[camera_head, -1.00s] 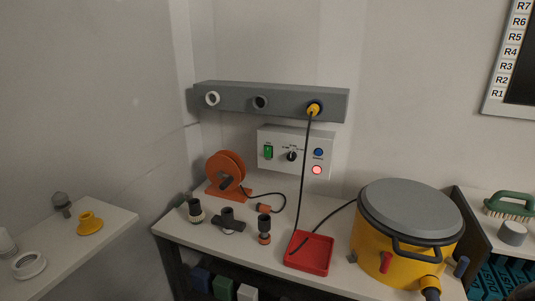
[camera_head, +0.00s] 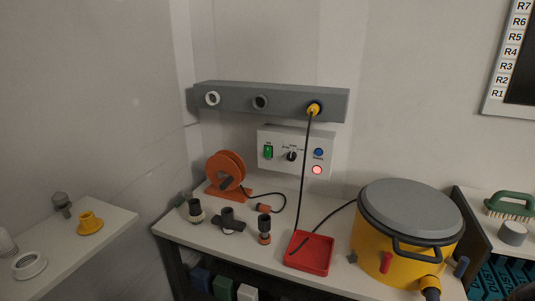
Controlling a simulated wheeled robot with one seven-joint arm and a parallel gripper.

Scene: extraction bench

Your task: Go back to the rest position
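My gripper is not in view, and no part of my arm can be made out. The bench (camera_head: 200,238) holds a yellow drum vacuum (camera_head: 378,233) with a grey lid at its right. A yellow plug (camera_head: 314,108) sits in the right socket of the grey wall rail (camera_head: 285,102). Its black cable hangs down to the red tray (camera_head: 322,250). A white control box (camera_head: 275,138) below the rail has a green switch, a black knob, a blue button and a lit red lamp.
An orange cable reel (camera_head: 226,168) and several dark hose fittings (camera_head: 264,226) stand on the bench. A side shelf (camera_head: 110,216) at left holds a yellow fitting (camera_head: 89,222) and a white ring (camera_head: 29,264). A green brush (camera_head: 510,204) lies at far right.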

